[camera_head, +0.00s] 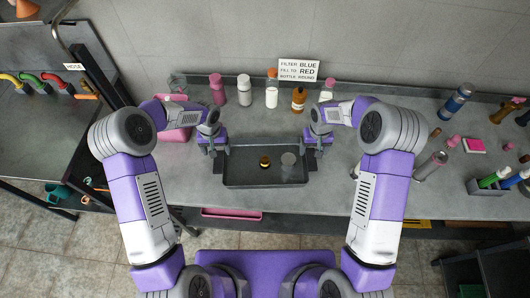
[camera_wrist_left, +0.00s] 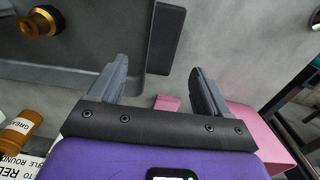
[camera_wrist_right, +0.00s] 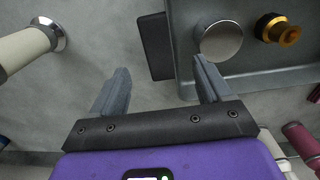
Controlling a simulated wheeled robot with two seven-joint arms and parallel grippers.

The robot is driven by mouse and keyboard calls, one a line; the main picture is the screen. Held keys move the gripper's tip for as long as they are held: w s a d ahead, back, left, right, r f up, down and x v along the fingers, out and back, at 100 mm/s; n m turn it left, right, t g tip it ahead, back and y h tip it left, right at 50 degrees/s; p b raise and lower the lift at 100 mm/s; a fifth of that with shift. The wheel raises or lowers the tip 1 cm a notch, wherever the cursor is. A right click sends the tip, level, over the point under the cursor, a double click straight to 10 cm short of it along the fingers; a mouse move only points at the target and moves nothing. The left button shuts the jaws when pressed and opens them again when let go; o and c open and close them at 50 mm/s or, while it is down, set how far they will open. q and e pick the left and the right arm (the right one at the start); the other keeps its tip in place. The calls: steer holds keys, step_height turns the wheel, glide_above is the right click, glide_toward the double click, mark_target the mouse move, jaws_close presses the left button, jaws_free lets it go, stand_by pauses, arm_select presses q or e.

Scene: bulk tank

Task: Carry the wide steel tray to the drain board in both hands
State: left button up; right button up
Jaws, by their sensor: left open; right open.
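The wide tray (camera_head: 265,183), dark grey in these views, lies on the grey counter with an amber-and-dark piece (camera_head: 265,162) and a pale round piece (camera_head: 289,159) in it. A dark handle sticks out at each end. My left gripper (camera_head: 213,148) is open at the tray's left end; the left wrist view shows the left handle (camera_wrist_left: 164,38) just beyond its fingertips. My right gripper (camera_head: 318,146) is open at the right end, with the right handle (camera_wrist_right: 155,46) just beyond its fingertips. Neither grips anything. I cannot tell which surface is the drain board.
Several bottles (camera_head: 244,90) and a sign (camera_head: 299,70) stand behind the tray along the wall. A pink thing (camera_head: 177,120) is left of it. More bottles and a grey rack (camera_head: 485,188) are at right. A dark bench with coloured hoses (camera_head: 50,82) stands at far left.

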mark_target(220, 160)
arm_select(q)
steer(key=shift+s+r, duration=0.15)
steer(key=shift+s, duration=0.25)
arm_select(e)
steer(key=shift+s+r, duration=0.1)
steer(key=shift+s, duration=0.3)
arm_select(q)
step_height(220, 160, down, 8)
steer(key=shift+w+r, duration=0.1)
arm_select(e)
step_height(220, 160, down, 8)
steer(key=shift+w+r, duration=0.1)
steer(key=shift+r, duration=0.05)
arm_select(q)
steer(key=shift+d, duration=0.1)
jaws_close()
arm_select(e)
steer(key=shift+a, duration=0.1)
jaws_close()
arm_select(q)
steer(key=shift+r, duration=0.1)
